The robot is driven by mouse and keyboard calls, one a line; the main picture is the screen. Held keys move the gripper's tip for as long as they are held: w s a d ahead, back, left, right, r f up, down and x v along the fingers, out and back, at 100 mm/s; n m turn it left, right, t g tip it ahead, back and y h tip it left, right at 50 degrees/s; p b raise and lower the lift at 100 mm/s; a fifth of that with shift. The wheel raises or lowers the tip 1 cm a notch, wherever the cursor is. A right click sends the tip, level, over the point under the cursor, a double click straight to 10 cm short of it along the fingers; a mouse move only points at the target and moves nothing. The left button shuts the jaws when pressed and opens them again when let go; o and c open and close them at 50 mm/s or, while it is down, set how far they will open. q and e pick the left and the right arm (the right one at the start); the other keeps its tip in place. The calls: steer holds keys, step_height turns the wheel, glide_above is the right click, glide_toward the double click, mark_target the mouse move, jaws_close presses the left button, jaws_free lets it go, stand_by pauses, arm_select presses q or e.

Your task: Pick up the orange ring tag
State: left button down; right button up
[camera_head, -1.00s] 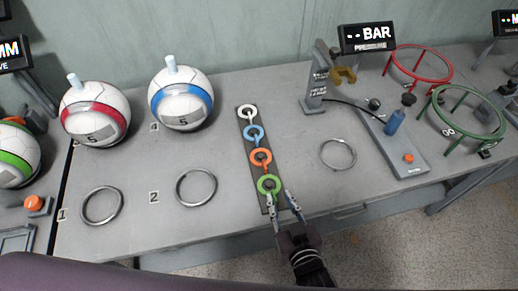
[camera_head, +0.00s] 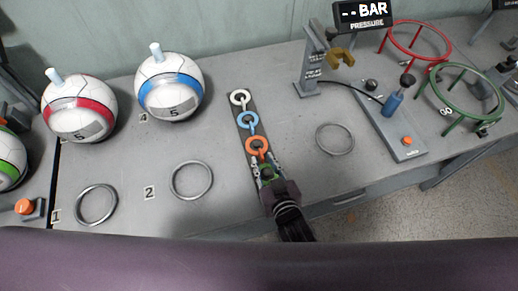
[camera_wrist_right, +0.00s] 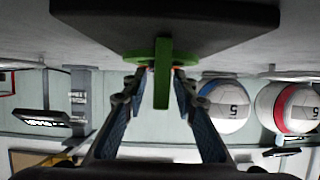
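The orange ring tag (camera_head: 257,146) lies on a dark strip (camera_head: 238,112) on the table, between the blue ring tag (camera_head: 247,120) and the green ring tag (camera_head: 265,173). A white ring tag (camera_head: 240,97) is at the far end. My right gripper (camera_head: 266,161) is open, its fingertips at the near edge of the orange ring, one on each side. It covers most of the green ring in the head view. In the right wrist view the green ring (camera_wrist_right: 135,58) is in front, and only slivers of orange show near the fingertips (camera_wrist_right: 162,73). My left gripper is not in view.
Balls with red (camera_head: 78,107) and blue (camera_head: 169,86) bands stand at the left, with metal rings (camera_head: 191,180) before them. At the right are a pump (camera_head: 394,103), a stand (camera_head: 311,65) and red and green hoops (camera_head: 465,95). The table around the strip is clear.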

steer(key=shift+x, duration=0.9)
jaws_close()
steer(key=shift+r, duration=0.1)
